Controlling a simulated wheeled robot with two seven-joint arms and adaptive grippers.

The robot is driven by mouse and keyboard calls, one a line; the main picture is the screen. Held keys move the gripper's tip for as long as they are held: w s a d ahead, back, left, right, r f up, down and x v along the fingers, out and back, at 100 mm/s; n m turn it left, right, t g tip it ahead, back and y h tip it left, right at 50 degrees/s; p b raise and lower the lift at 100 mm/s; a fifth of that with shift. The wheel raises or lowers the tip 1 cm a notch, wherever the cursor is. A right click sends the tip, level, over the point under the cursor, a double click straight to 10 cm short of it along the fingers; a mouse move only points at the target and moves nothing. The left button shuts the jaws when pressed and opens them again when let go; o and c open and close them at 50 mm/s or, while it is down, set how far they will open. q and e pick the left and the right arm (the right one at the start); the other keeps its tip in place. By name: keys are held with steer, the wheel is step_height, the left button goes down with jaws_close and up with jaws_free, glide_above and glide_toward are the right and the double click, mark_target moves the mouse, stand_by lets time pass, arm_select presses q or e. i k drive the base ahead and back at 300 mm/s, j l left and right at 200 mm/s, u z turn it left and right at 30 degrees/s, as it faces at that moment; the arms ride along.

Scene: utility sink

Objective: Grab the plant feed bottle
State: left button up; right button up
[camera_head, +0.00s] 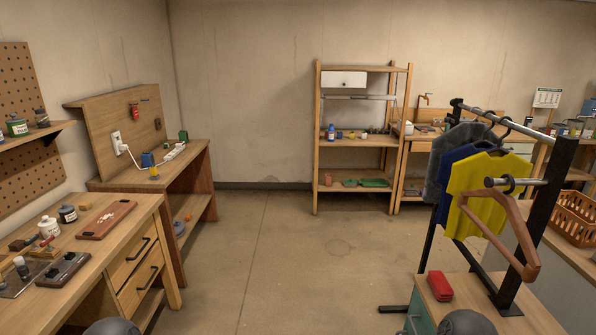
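A small blue bottle (331,132) stands upright on the middle board of the wooden shelf unit (317,165) at the back wall. It is the only thing there shaped like a plant feed bottle, but its label is too small to read. Several small pots or jars stand to its right on the same board. The bottle is far across the room from me. Neither of my grippers is in view; only dark rounded parts, likely of my arms, show at the bottom edge.
The middle floor (262,245) is clear up to the shelf. A workbench (150,215) and a desk (195,155) line the left. A clothes rack (545,210) with shirts and a cabinet with a red item (439,286) stand at the right.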

mark_target(330, 132)
steer(key=i, duration=1.3)
steer(key=i+z, duration=0.1)
steer(key=i, duration=1.2)
steer(key=i+j, duration=0.2)
steer(key=i, duration=1.05)
steer(key=i+j+z, duration=0.1)
steer(key=i+z, duration=0.15)
steer(key=i, duration=0.2)
steer(key=i+j+z, duration=0.25)
steer(key=i, duration=0.2)
